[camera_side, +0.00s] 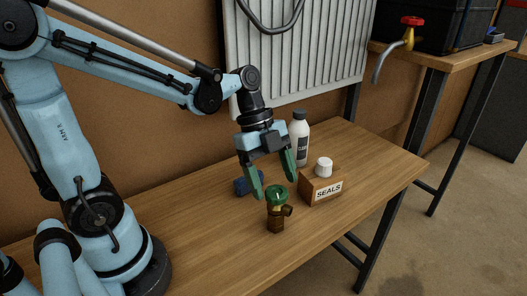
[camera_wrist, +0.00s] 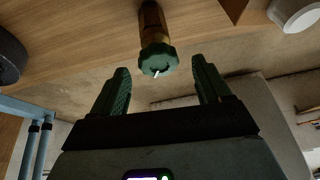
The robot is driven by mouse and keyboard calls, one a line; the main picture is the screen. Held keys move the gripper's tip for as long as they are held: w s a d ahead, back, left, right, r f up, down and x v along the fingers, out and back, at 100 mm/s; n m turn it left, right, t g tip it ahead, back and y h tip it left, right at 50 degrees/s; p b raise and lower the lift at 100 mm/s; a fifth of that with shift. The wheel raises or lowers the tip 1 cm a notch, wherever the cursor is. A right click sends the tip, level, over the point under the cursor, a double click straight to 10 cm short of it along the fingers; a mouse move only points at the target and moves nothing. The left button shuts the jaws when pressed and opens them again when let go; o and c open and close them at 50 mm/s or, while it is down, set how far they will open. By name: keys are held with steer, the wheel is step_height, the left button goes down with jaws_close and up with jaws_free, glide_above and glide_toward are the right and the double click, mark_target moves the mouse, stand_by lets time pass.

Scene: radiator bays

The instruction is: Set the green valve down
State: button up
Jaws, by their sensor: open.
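The green valve (camera_side: 277,205) has a green knob on a brass body with a side outlet. It stands upright on the wooden workbench (camera_side: 180,235), its base on the wood. In the wrist view the valve's green knob (camera_wrist: 158,58) shows beyond and between the two fingers, with the body above it. My gripper (camera_side: 272,182) has green fingers spread apart, just above and behind the valve in the side view. My gripper (camera_wrist: 160,85) is open and empty in the wrist view, with a gap on each side of the knob.
A wooden box labelled SEALS (camera_side: 322,190) with a white cap (camera_side: 324,166) stands right of the valve. A white bottle (camera_side: 299,140) and a blue object (camera_side: 247,184) are behind. A white radiator (camera_side: 300,50) stands at the back. The bench front is clear.

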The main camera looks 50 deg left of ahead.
steer(key=a+r+n+t+y, duration=0.1)
steer(key=n+t, duration=0.1)
steer(key=n, duration=0.4)
steer(key=s+a+r+n+t+y, duration=0.1)
steer(key=n+t+y, duration=0.1)
steer(key=n, duration=0.4)
steer(key=s+a+r+n+t+y, duration=0.1)
steer(key=a+n+t, duration=0.1)
steer(key=n, duration=0.4)
steer(key=shift+t+y, duration=0.3)
steer(key=shift+y, duration=0.1)
